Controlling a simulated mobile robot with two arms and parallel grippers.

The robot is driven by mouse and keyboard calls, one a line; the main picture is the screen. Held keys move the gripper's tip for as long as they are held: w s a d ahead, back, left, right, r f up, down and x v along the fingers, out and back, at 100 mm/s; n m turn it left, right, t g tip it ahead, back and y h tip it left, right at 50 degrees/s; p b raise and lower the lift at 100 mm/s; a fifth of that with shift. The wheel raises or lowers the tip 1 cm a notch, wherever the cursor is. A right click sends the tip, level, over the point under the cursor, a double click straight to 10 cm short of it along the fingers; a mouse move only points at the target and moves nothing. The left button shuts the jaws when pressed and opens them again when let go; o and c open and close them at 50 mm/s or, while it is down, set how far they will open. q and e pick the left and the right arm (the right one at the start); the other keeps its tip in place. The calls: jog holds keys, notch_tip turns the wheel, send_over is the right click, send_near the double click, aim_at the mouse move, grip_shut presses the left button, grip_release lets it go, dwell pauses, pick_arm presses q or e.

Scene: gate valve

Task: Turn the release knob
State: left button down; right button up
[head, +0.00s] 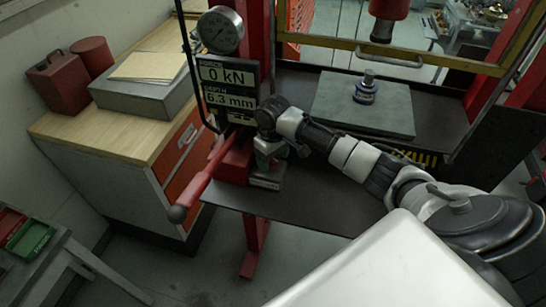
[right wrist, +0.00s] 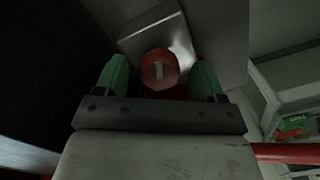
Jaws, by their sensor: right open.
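The release knob (right wrist: 159,69) is a round red knob with a pale mark on its face, seen in the right wrist view in front of a grey metal plate. My right gripper (right wrist: 160,80) is open, with one green finger on each side of the knob. Gaps show between the fingers and the knob, and I cannot tell how deep the knob sits between them. In the head view my right gripper (head: 268,152) points down beside the red press frame, and the knob is hidden there. My left gripper is not in view.
A red lever (head: 200,180) with a ball end slants down left of my right gripper. A gauge (head: 220,30) and a display (head: 228,85) reading 0 kN and 6.3 mm stand above. A grey plate (head: 335,105) bearing a small metal piece (head: 366,90) lies to the right.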

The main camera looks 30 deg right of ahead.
notch_tip(320, 180, up, 11)
jog(key=b, duration=0.3)
jog(key=shift+f, duration=0.15)
